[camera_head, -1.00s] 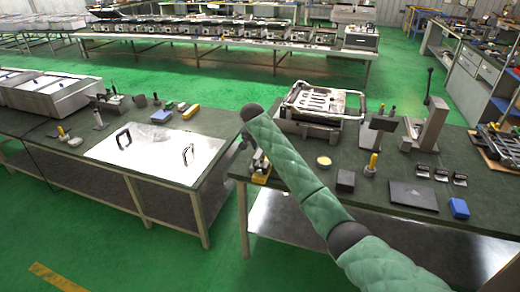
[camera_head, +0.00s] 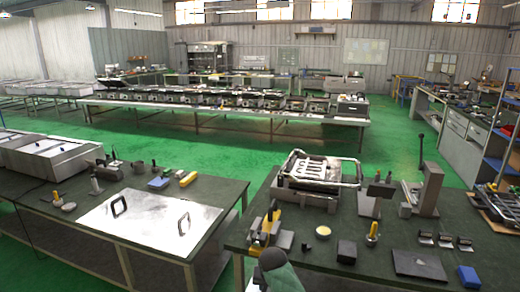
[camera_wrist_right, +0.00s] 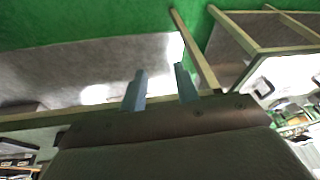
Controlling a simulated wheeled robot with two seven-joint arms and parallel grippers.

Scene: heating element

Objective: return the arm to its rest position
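My right arm (camera_head: 283,279) shows at the bottom edge of the head view as a green padded sleeve with a dark round joint. It is by the front edge of the right workbench (camera_head: 340,265). The gripper fingers are not clear in the head view. In the right wrist view, the two blue-grey fingers of my right gripper (camera_wrist_right: 161,87) stand apart with nothing between them. Beyond them are a bench frame and green floor. My left arm and left gripper are not in the head view.
The right workbench carries a metal device with handles (camera_head: 318,172), yellow-handled tools (camera_head: 266,226), a black block (camera_head: 347,251) and a blue block (camera_head: 468,275). The left bench holds a white panel with handles (camera_head: 150,222). Green floor (camera_head: 232,158) lies clear behind the benches.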

